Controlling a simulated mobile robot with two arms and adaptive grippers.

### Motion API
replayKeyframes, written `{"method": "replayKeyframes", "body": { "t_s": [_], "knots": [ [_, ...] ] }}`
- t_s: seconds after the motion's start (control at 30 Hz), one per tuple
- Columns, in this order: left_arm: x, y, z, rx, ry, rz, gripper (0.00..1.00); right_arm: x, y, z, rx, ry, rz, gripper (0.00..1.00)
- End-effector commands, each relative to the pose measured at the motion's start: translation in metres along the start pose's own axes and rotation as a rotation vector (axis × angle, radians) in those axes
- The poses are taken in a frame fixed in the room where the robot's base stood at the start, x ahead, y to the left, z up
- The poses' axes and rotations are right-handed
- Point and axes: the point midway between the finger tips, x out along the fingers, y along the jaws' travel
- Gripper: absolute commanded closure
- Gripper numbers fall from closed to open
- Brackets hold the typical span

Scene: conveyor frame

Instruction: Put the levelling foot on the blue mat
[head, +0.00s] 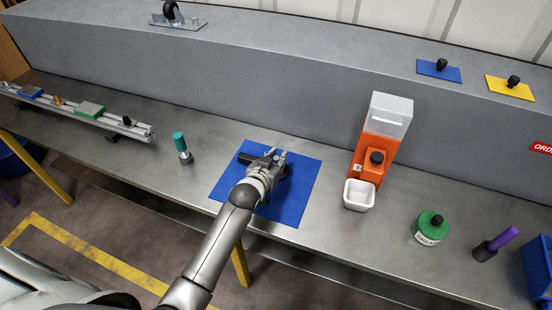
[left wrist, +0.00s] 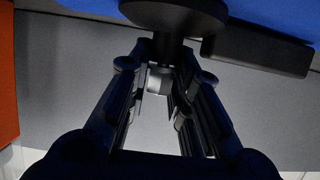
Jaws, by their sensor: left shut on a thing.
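The blue mat (head: 304,190) lies flat on the grey metal bench; its edge also shows at the top of the left wrist view (left wrist: 285,14). My left gripper (head: 276,166) is over the mat, pointing away from me. In the left wrist view my left gripper (left wrist: 160,88) is shut on the metal stem of the levelling foot (left wrist: 180,14), whose wide black round base is toward the mat. I cannot tell whether the base touches the mat. In the head view the gripper largely hides the foot. My right gripper is not in view.
A dark block (left wrist: 262,46) is beside the foot's base. An orange dispenser (head: 369,165) with a white cup (head: 358,195) stands right of the mat. A teal-topped part (head: 180,146) stands left. A green container (head: 431,228) and purple-handled tool (head: 501,241) are further right.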

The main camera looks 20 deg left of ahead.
Motion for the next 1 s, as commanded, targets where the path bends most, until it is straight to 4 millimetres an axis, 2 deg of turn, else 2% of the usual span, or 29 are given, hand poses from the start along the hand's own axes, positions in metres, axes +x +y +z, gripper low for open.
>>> {"method": "replayKeyframes", "body": {
  "t_s": [0.37,0.4,0.57,1.0],
  "knots": [
    [0.0015,0.0,0.0029,0.0,0.004,0.0,1.0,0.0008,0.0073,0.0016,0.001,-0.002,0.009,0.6],
    [0.0016,0.0,0.0044,0.0,0.0,0.0,0.78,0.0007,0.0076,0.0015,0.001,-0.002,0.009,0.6],
    [0.0013,0.0,0.004,0.0,0.0,0.0,0.59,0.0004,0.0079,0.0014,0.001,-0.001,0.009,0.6],
    [-0.0039,-0.0009,0.0033,0.001,0.0,-0.001,0.59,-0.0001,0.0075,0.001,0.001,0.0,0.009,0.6]
  ]
}}
